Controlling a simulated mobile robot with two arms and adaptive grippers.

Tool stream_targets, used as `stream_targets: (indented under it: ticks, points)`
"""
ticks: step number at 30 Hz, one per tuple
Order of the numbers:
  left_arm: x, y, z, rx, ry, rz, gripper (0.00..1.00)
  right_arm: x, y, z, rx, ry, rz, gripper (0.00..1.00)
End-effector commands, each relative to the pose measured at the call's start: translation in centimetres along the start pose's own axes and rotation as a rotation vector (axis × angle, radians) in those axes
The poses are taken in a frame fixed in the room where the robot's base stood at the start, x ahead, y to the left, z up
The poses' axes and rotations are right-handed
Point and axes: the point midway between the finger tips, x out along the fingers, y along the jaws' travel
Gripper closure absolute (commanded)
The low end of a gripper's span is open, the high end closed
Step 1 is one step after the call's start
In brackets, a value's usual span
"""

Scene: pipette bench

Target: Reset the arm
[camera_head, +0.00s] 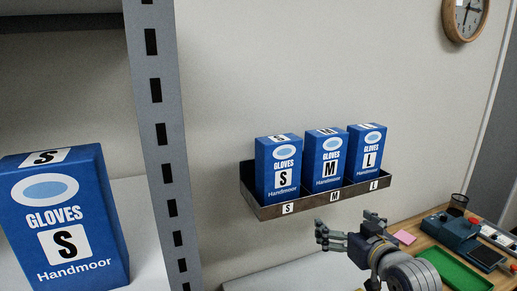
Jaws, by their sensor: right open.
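My right gripper (347,230) is in the lower right middle of the head view. Its fingers are spread apart with nothing between them. It is in front of and below the metal wall rack (300,206), apart from it. My right arm comes in from the bottom right. My left gripper is not in view.
The rack holds blue glove boxes marked S (279,170), M (326,160) and L (367,150). Another S glove box (65,220) stands at left beside a grey shelf post (160,130). A wooden desk at right bears a green tray (455,270) and a blue device (452,230).

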Motion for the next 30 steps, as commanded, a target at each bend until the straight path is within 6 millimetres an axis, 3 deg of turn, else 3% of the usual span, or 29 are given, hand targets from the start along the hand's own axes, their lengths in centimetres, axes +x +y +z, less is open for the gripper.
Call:
stream_targets:
  ticks: [1,3,9,12,18,25,30]
  points:
    - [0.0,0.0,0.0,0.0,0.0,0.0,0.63,-0.9,-0.9,4.2,-0.002,-0.084,-0.003,0.0]
    - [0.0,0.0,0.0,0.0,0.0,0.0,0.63,-2.5,-1.9,9.1,-0.009,-0.193,-0.002,0.0]
    - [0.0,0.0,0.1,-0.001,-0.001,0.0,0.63,-9.4,-4.6,21.6,-0.021,-0.5,-0.001,0.0]
    - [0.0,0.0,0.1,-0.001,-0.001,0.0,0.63,-13.6,-5.8,26.4,-0.023,-0.64,-0.002,0.0]
    - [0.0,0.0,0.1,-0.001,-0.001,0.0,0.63,-20.9,-7.3,32.2,-0.023,-0.851,0.0,0.0]
    - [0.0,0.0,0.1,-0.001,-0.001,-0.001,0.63,-28.3,-8.6,36.1,-0.02,-1.042,0.002,0.0]
    - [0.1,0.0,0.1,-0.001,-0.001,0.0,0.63,-26.0,-8.5,40.1,-0.022,-1.056,0.0,0.0]
